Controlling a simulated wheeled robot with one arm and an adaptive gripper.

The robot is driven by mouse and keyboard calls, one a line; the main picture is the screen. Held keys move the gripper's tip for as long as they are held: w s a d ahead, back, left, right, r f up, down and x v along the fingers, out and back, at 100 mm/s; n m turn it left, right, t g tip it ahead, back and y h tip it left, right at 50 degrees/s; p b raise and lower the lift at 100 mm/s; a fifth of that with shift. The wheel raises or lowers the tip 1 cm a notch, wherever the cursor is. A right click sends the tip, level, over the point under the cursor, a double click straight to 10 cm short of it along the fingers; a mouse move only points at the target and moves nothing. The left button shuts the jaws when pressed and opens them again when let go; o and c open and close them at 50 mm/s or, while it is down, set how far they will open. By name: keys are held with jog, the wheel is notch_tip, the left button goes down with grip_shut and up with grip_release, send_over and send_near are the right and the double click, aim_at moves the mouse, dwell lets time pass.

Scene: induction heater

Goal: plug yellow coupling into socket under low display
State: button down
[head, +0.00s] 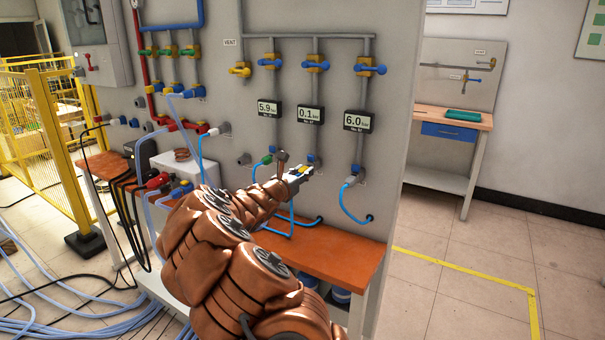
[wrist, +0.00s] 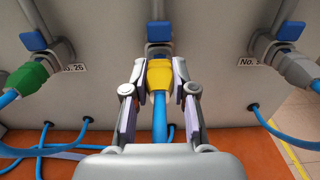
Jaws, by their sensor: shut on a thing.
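Three displays hang on the panel; the middle one (head: 311,115) reads 0.1, the lowest value. Below it is the middle socket (head: 314,160), with its blue tab in the wrist view (wrist: 158,31). My gripper (head: 302,172) is in front of this socket. In the wrist view my gripper (wrist: 159,75) is shut on the yellow coupling (wrist: 159,75), with a finger on each side. A blue hose (wrist: 160,122) runs back from the coupling. The coupling points at the grey socket and meets it in the picture; I cannot tell whether it is seated.
A green coupling (wrist: 27,76) sits at the left socket, and a grey coupling (wrist: 295,68) at the right one, both with blue hoses. Displays 5.9 (head: 269,108) and 6.0 (head: 358,121) flank the middle one. An orange bench top (head: 330,252) lies below.

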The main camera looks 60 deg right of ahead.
jog(key=shift+d, duration=0.55)
jog(key=c, duration=0.9)
grip_release()
jog(key=shift+o, duration=0.2)
jog(key=a, duration=1.2)
jog(key=shift+s, duration=0.2)
